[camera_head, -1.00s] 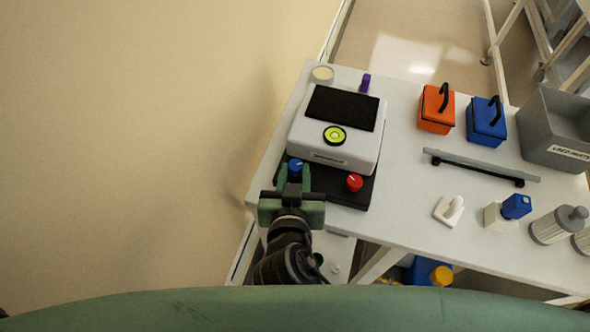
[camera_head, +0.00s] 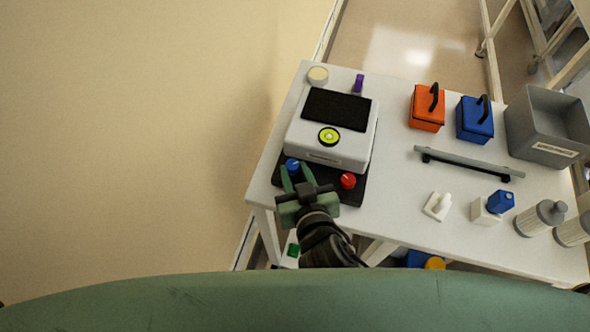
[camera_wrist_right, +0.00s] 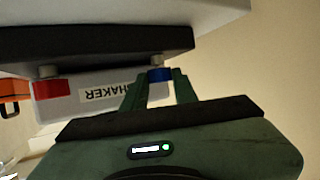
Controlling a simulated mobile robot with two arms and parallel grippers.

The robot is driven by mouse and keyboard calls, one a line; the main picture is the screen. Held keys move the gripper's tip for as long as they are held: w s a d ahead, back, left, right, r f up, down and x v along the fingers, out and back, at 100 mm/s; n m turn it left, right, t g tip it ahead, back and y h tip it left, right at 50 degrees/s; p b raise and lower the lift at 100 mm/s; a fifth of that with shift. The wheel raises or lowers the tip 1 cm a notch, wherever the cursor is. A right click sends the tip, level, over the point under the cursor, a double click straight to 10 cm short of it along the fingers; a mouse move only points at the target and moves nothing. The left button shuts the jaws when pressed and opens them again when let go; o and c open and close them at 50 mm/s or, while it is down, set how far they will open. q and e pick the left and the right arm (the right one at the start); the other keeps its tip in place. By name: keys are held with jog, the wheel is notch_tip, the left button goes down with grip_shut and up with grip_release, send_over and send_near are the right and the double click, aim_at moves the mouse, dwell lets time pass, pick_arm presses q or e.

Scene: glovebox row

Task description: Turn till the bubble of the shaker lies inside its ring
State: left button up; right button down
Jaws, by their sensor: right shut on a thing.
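The shaker (camera_head: 304,138) is a white box with a dark top panel, on a black base (camera_head: 329,190) at the table's left end. A round yellow-green bubble level (camera_head: 329,137) with a dark rim is on its front part. The bubble is too small to place surely against its ring. A blue knob (camera_head: 292,165) and a red knob (camera_head: 348,181) are at the base's front. My right gripper (camera_head: 297,170) is shut on the blue knob, which shows between the fingers in the right wrist view (camera_wrist_right: 160,74). My left gripper is out of view.
On the white table (camera_head: 395,205) stand an orange box (camera_head: 426,109), a blue box (camera_head: 474,121), a grey bin (camera_head: 541,149), a grey bar (camera_head: 468,164) and several bottles at the right. A cream disc (camera_head: 317,75) and a purple item (camera_head: 358,83) are behind the shaker.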

jog(key=c, duration=1.1)
grip_release()
jog(key=shift+c, duration=0.2)
jog(key=shift+o, duration=0.2)
jog(key=shift+w, duration=0.15)
jog(key=p+v, duration=0.1)
jog(key=v, duration=0.6)
jog(key=shift+s, duration=0.4)
jog(key=shift+d+r, duration=0.1)
